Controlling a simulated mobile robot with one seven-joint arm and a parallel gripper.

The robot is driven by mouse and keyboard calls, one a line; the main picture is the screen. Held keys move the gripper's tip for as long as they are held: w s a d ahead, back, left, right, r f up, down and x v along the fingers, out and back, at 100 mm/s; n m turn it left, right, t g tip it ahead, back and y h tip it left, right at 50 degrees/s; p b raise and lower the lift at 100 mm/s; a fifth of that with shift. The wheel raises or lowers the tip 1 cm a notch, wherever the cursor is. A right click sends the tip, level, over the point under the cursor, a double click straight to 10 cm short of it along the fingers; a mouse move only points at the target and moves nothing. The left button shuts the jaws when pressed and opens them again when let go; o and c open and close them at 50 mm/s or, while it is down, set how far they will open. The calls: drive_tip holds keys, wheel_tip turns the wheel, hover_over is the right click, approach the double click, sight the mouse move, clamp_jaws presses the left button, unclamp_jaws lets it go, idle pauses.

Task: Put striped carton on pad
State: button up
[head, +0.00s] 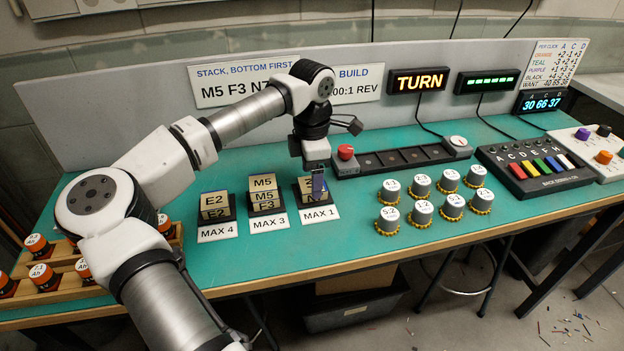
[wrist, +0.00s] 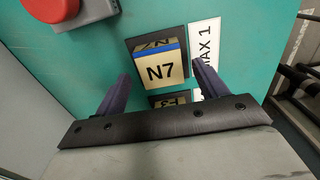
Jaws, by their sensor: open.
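A tan carton marked N7 with a blue stripe along its top edge (wrist: 160,68) sits on a black pad beside the MAX 1 label; in the head view this carton (head: 305,185) is partly hidden by my gripper. My gripper (head: 317,182) is open and points down over it. The MAX 3 pad holds a stack of M5 (head: 263,183) over F3 (head: 265,204).
A long black rack (head: 400,158) with several dark squares and a red button (head: 346,152) lies behind. A key box (head: 535,168) is farther right.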

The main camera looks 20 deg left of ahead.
wheel_tip(320, 180, up, 10)
drive_tip(key=shift+r+b, duration=0.15)
drive_tip(key=shift+b, duration=0.25)
